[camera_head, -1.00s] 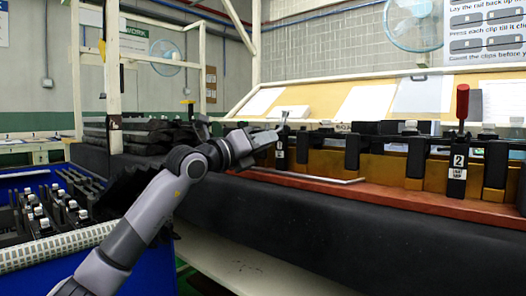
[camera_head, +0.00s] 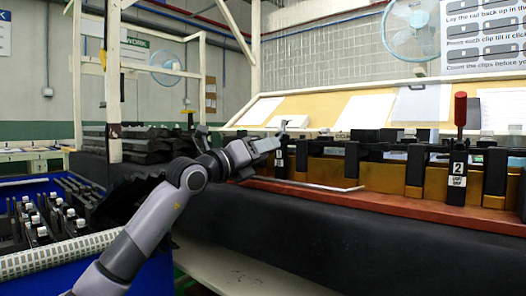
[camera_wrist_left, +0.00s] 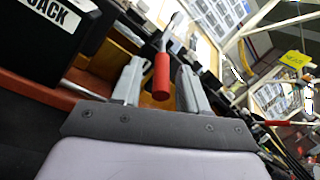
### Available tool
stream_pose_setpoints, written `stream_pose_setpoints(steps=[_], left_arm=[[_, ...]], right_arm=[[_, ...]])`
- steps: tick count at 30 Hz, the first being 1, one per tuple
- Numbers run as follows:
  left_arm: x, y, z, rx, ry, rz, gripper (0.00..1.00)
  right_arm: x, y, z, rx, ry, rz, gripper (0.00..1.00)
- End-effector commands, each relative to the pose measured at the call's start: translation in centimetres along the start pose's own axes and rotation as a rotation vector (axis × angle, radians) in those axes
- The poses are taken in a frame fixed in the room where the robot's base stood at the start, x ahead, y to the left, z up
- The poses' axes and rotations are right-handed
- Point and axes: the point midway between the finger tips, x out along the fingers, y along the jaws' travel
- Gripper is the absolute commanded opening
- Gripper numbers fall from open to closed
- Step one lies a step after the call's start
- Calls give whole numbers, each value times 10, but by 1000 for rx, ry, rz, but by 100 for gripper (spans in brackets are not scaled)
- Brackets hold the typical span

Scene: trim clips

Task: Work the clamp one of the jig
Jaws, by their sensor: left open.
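The jig (camera_head: 330,195) is a long reddish-brown bench fixture with black blocks along it. Clamp one (camera_head: 281,165) is a black post with a white label "1" at the jig's left end. My left gripper (camera_head: 272,147) is at its top and partly hides it. In the left wrist view a red handle (camera_wrist_left: 162,78) on a metal rod lies between the two open fingers of my gripper (camera_wrist_left: 161,68). I cannot tell whether either finger touches it. Clamp two (camera_head: 457,170), labelled "2", stands further right with its red handle upright. My right gripper is not in view.
A blue bin (camera_head: 25,268) with black and white clips stands at the lower left. Black parts (camera_head: 150,145) are stacked behind my arm. A cream frame post (camera_head: 113,80) rises at the left. A black block lettered "JACK" (camera_wrist_left: 45,35) is close in the wrist view.

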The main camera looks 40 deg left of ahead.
Motion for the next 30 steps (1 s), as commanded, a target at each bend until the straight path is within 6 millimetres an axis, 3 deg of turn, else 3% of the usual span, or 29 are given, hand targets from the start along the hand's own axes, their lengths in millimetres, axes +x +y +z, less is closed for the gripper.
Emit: stream_pose_setpoints(steps=[18, 30], left_arm=[[-64, 1, -1, 0, 0, 2, 43], [-71, 0, 0, 0, 0, 0, 43]], right_arm=[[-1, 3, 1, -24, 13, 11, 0], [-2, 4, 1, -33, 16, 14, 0]])
